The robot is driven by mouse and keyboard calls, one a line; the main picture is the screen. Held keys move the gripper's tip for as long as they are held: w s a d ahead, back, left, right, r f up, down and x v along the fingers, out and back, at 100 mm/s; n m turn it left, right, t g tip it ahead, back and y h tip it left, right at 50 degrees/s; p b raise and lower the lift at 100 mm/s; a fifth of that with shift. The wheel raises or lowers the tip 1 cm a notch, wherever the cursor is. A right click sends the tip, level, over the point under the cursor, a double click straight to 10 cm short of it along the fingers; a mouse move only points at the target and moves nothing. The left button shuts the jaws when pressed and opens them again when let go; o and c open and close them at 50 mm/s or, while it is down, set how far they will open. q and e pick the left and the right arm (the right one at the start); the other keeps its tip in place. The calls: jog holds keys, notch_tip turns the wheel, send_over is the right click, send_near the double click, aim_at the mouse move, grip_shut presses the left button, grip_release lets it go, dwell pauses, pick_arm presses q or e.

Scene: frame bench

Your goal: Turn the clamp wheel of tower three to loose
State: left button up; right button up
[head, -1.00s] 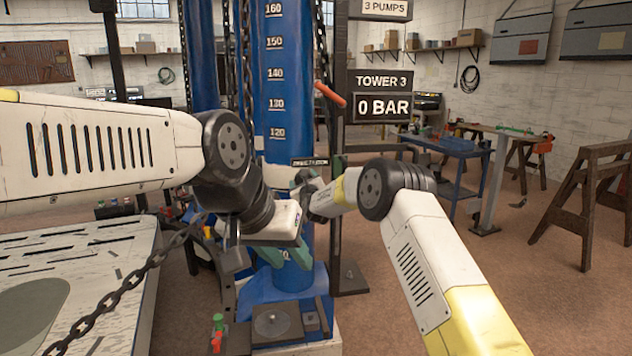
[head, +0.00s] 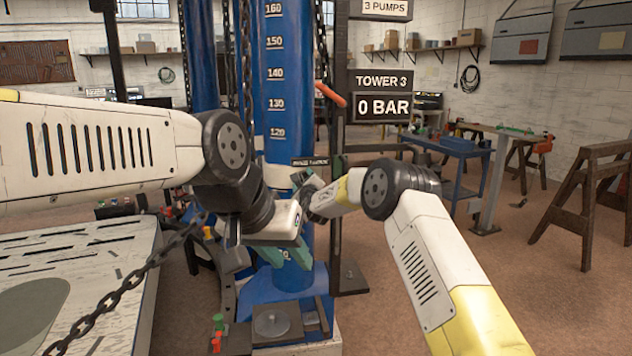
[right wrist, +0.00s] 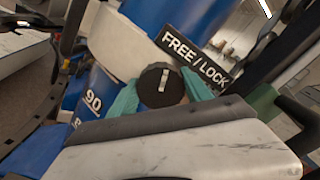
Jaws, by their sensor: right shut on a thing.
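Tower three is the blue column (head: 277,60) with a white number scale, in the middle of the head view. Its clamp wheel (right wrist: 161,85), a black round knob with a white mark, shows in the right wrist view below the FREE / LOCK label (right wrist: 193,56). The teal fingers of my right gripper (right wrist: 160,95) are on both sides of the wheel and shut on it. In the head view the wheel is hidden behind my wrists. My left gripper (head: 286,256) is lower, in front of the column's base, with its teal fingers apart; I see nothing between them.
A sign (head: 381,94) reads TOWER 3, 0 BAR. A dark post with a red handle (head: 330,95) stands right of the column. A chain (head: 125,290) crosses the lower left above a pale slotted table (head: 100,240).

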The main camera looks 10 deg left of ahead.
jog(key=n, duration=0.4)
jog(key=shift+n, duration=0.3)
jog(key=n, duration=0.3)
jog(key=shift+a+f+n, duration=0.1)
jog(key=shift+f+n, duration=0.05)
jog(key=shift+n, duration=0.25)
jog(key=n, duration=0.8)
jog(key=shift+f, duration=0.15)
jog(key=n, duration=0.5)
jog(key=shift+f+n, duration=0.1)
jog(key=shift+n, duration=0.2)
jog(key=n, duration=0.5)
jog(key=shift+d, duration=0.2)
